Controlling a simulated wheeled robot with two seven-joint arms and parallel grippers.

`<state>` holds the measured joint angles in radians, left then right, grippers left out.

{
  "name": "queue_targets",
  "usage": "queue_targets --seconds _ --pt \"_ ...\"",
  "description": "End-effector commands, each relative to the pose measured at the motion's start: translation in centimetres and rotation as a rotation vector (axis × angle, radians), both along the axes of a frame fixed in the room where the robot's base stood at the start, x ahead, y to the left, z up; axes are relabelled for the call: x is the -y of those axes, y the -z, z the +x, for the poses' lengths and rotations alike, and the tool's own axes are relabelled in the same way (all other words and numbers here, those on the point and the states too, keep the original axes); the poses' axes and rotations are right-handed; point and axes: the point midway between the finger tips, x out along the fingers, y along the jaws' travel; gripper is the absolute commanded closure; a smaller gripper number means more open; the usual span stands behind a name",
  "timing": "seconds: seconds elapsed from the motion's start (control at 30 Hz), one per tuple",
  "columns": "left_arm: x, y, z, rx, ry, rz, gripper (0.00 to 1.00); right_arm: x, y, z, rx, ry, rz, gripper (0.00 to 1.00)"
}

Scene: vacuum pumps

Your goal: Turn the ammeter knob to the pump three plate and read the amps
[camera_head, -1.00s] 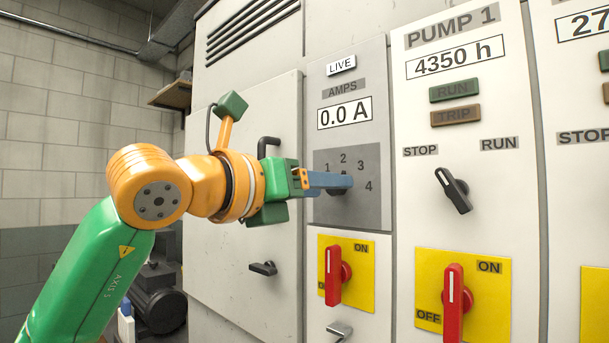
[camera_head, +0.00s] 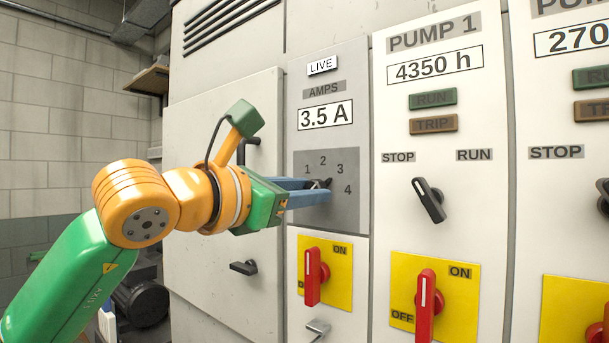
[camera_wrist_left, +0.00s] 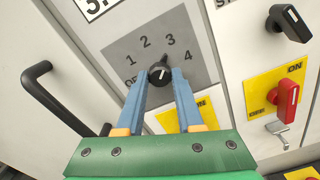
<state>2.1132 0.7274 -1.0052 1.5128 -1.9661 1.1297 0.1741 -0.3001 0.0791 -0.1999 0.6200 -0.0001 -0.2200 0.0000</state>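The ammeter panel (camera_head: 343,222) is a grey plate with a black knob (camera_head: 323,184) and a scale OFF, 1, 2, 3, 4. The AMPS display (camera_head: 325,115) above it reads 3.5 A. In the left wrist view the knob (camera_wrist_left: 160,73) points up toward the 3 (camera_wrist_left: 170,39). My left gripper (camera_head: 318,190) is at the knob, with blue fingers spread on either side of it. In the left wrist view the left gripper (camera_wrist_left: 161,80) shows small gaps between fingers and knob. The fingers partly hide the knob in the head view. My right gripper is not in view.
A LIVE label (camera_head: 322,66) sits above the display. A red switch on a yellow plate (camera_head: 340,280) is just below the panel. The PUMP 1 panel (camera_head: 450,180), with its black selector (camera_head: 429,200), stands to the right. A door handle (camera_wrist_left: 60,95) is at left.

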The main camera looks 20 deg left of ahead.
Motion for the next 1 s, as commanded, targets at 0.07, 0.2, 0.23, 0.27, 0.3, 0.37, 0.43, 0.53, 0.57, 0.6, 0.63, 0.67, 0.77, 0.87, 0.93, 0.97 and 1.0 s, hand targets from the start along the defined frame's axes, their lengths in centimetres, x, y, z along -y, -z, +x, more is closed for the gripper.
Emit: queue_targets --seconds 0.07,0.2,0.23,0.27,0.3,0.37,0.43,0.53,0.57,0.6,0.63,0.67,0.77,0.87,0.93,0.97,1.0 --pt "0.0 0.0 0.0 -0.003 -0.001 -0.015 0.44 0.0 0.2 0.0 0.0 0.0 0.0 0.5" --pt "0.0 0.0 0.0 -0.004 -0.001 -0.018 0.33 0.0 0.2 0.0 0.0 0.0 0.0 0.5" --pt "0.0 0.0 0.0 -0.004 -0.001 -0.018 0.33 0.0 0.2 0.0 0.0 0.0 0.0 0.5" --pt "0.0 0.0 0.0 -0.004 -0.001 -0.018 0.33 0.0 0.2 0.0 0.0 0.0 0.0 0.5" --pt "0.0 0.0 0.0 -0.004 -0.001 -0.019 0.33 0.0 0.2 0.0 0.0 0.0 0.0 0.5" --pt "0.0 0.0 0.0 -0.004 -0.001 -0.019 0.33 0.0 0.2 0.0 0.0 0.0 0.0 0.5" --pt "-0.1 0.1 0.0 -0.004 -0.001 -0.02 0.33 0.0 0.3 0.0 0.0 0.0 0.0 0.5" --pt "-0.1 0.1 -0.2 -0.004 -0.001 -0.02 0.33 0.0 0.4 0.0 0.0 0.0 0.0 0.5" --pt "-0.2 0.1 -0.3 -0.004 -0.001 -0.02 0.33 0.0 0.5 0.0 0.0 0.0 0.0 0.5" --pt "-0.2 0.1 -0.5 -0.005 -0.002 -0.019 0.33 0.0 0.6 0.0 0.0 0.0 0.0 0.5" --pt "-0.3 0.2 -0.6 -0.005 -0.002 -0.019 0.33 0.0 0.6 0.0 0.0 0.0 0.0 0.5" --pt "-0.3 0.1 -0.7 -0.004 -0.001 -0.02 0.33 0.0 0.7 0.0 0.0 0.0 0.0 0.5" --pt "-0.4 0.1 -1.1 -0.003 -0.002 -0.02 0.33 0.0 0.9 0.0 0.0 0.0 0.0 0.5" --pt "-0.6 0.1 -1.5 -0.003 -0.002 -0.02 0.33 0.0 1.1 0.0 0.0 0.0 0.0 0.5" --pt "-0.7 0.1 -1.7 -0.004 -0.001 -0.02 0.33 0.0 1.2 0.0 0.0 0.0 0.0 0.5" --pt "-0.7 0.1 -1.8 -0.004 -0.001 -0.02 0.33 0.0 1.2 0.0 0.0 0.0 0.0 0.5" --pt "-0.7 0.1 -1.9 -0.004 -0.001 -0.02 0.33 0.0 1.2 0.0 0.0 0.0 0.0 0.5"
